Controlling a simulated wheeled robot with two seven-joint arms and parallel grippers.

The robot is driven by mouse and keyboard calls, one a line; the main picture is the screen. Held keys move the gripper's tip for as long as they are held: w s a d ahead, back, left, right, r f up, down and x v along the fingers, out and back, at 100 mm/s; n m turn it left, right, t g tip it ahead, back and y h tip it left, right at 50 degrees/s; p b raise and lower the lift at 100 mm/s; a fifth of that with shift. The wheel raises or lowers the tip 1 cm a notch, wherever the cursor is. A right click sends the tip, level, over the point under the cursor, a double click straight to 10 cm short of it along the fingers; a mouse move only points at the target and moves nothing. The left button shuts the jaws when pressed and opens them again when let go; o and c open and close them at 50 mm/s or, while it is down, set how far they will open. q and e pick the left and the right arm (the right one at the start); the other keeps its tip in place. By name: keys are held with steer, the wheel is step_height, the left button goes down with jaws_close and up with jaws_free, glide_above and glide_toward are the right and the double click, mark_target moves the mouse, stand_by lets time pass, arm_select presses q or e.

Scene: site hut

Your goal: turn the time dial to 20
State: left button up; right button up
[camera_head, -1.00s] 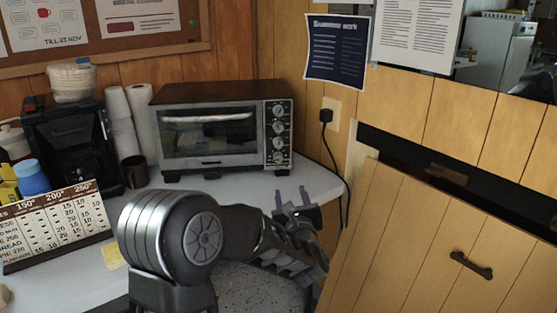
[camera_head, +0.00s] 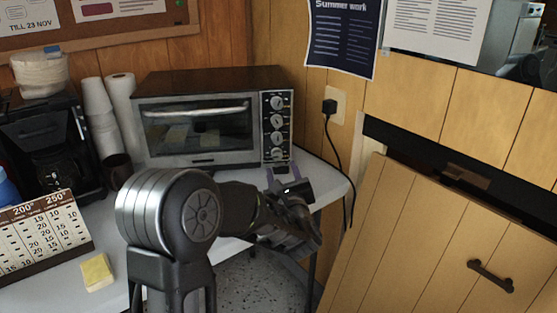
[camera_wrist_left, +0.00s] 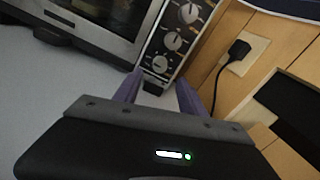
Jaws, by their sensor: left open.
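The toaster oven (camera_head: 195,146) stands at the back of the white counter, its door shut. A column of several round silver dials runs down its right-hand panel (camera_head: 277,126). The lowest dial (camera_head: 277,154) shows just above my gripper; the panel also shows in the left wrist view (camera_wrist_left: 172,40). I cannot read the dial markings, so which one is the time dial I cannot tell. My left gripper (camera_head: 284,178) is open and empty, its purple fingers pointing at the lower part of the panel, apart from the dials. My right gripper is in neither view.
A black plug (camera_head: 329,106) sits in the wall socket right of the oven, its cord hanging down. A wooden panel with a handle (camera_head: 490,276) leans at the right. A time chart (camera_head: 40,240), yellow sponge (camera_head: 97,272), cups and coffee maker (camera_head: 50,140) occupy the left.

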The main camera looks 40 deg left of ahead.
mark_target(278, 157)
arm_select(q)
steer(key=x, duration=0.7)
steer(key=shift+f, duration=0.1)
steer(key=shift+c, duration=0.3)
jaws_close()
